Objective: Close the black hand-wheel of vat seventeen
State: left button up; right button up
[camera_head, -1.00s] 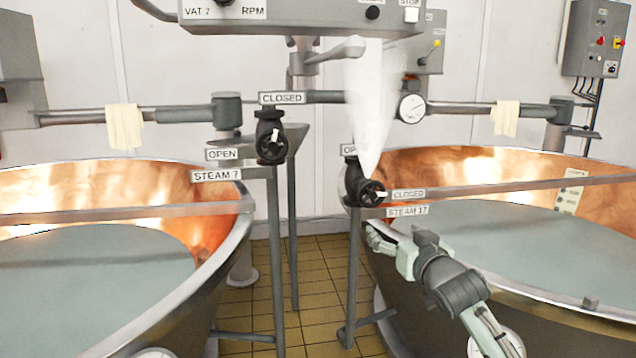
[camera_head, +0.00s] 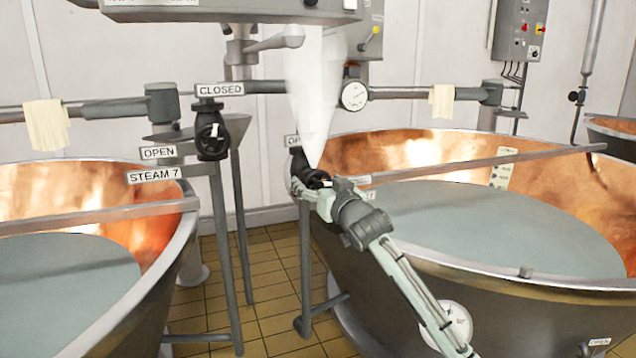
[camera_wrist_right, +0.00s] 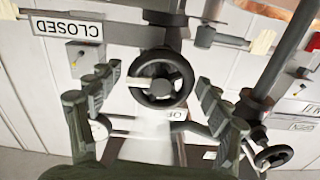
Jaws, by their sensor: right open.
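The black hand-wheel of vat seventeen (camera_head: 312,180) sits on its valve at the near left rim of the right copper vat (camera_head: 420,262). In the right wrist view the wheel (camera_wrist_right: 162,92) faces the camera upside down, its white pointer stretching left from the hub. The CLOSED plate (camera_wrist_right: 68,28) is up and left of it there. My right gripper (camera_head: 320,192) is at the wheel in the head view. In the right wrist view its open fingers (camera_wrist_right: 157,82) stand either side of the wheel, with gaps; contact is not visible. My left gripper is out of view.
A bar (camera_head: 470,163) crosses the right vat. Tiled floor (camera_head: 265,290) shows between the vats.

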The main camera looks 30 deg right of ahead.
jog(key=c, duration=1.2)
jog(key=shift+o, duration=0.2)
jog(key=shift+m, duration=1.6)
jog(key=o, duration=1.2)
jog(key=shift+c, duration=0.2)
jog(key=v, duration=1.2)
jog(key=x, duration=1.2)
jog(key=shift+n, duration=1.1)
